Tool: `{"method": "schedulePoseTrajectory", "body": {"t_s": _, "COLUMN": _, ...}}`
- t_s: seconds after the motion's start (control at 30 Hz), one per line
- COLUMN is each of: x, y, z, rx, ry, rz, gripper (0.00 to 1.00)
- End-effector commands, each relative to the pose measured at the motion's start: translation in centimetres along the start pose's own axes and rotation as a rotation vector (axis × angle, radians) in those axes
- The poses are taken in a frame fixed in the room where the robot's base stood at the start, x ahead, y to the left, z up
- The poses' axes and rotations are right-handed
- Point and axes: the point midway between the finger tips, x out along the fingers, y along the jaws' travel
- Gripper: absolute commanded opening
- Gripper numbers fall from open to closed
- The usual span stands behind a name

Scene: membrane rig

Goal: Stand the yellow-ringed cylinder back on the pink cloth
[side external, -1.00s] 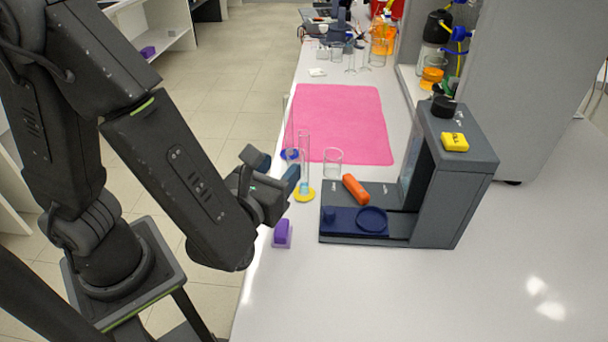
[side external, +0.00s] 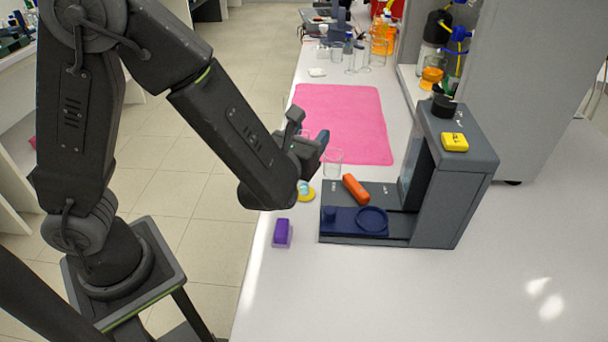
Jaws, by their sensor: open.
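The yellow-ringed cylinder's yellow base (side external: 307,196) rests on the white bench just in front of the pink cloth's near-left corner, off the cloth. A little blue liquid shows just above the base. The rest of the cylinder is hidden behind my gripper and forearm. The pink cloth (side external: 345,108) lies flat on the bench, its near-left part covered by my gripper. My gripper (side external: 311,127) is open, above and in front of the yellow base in the picture. Its fingers point to the upper right, across the cloth. I cannot tell whether the cylinder's tube is between them.
A glass beaker (side external: 333,164) stands right of my gripper. A grey rig (side external: 455,195) with an orange cylinder (side external: 355,188) and a blue tray (side external: 340,222) stands to the right. A purple block (side external: 282,233) sits near the bench's left edge. Glassware crowds the far end.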

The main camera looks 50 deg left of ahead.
Motion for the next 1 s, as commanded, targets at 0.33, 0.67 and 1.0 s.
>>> {"method": "schedulePoseTrajectory", "body": {"t_s": 0.33, "x": -0.04, "y": 0.00, "z": 0.01, "rx": -0.001, "ry": 0.000, "rz": 0.000, "gripper": 0.33}}
{"method": "schedulePoseTrajectory", "body": {"t_s": 0.67, "x": -0.05, "y": 0.01, "z": 0.02, "rx": -0.001, "ry": 0.000, "rz": 0.000, "gripper": 0.01}}
{"method": "schedulePoseTrajectory", "body": {"t_s": 1.0, "x": -0.05, "y": 0.00, "z": 0.04, "rx": -0.001, "ry": -0.001, "rz": 0.000, "gripper": 0.00}}
